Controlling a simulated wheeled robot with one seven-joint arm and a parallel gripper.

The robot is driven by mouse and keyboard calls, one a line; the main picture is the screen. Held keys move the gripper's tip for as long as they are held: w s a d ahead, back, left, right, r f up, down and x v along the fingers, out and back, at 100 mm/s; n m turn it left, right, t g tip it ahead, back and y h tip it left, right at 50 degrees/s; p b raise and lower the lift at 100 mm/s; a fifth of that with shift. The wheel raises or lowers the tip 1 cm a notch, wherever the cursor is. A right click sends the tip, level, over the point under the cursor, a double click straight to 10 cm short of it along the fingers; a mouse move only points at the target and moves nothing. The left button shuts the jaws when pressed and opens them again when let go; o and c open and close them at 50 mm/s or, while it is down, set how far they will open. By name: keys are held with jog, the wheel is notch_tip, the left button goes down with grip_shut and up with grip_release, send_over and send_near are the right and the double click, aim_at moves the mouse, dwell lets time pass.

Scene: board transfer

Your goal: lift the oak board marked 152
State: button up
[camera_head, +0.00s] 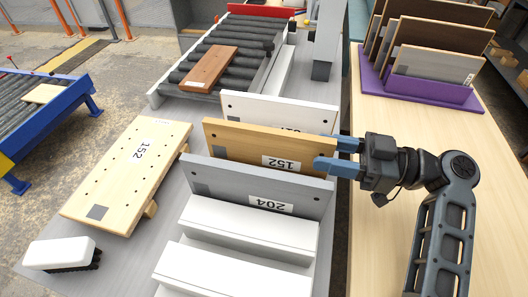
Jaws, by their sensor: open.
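The oak-coloured board (235,140) stands on edge in a slotted white rack (248,225), its label 152 upside down to me. A white board (270,109) stands behind it and a grey board (235,183) marked 204 in front, hiding its lower part. A paler board (115,175) with rows of holes, also marked 152, lies raised on the grey table at the left. My gripper (336,155) is open at the oak board's right end. One blue finger is in front of that end and the other behind it; contact cannot be told.
A brown board (208,70) lies on a roller conveyor (250,45) at the back. A white-topped brush (60,253) is at the front left. A purple rack (400,88) with several boards stands on the wooden table (395,230) at the right. That table's middle is clear.

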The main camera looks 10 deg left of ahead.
aim_at(307, 147)
jog(key=a, duration=0.2)
jog(key=a+p, duration=0.1)
jog(key=a, duration=0.1)
jog(key=shift+w+a+r+p, duration=0.15)
jog(key=shift+a+r+p, duration=0.05)
jog(key=shift+p, duration=0.1)
grip_shut()
dwell(0.3)
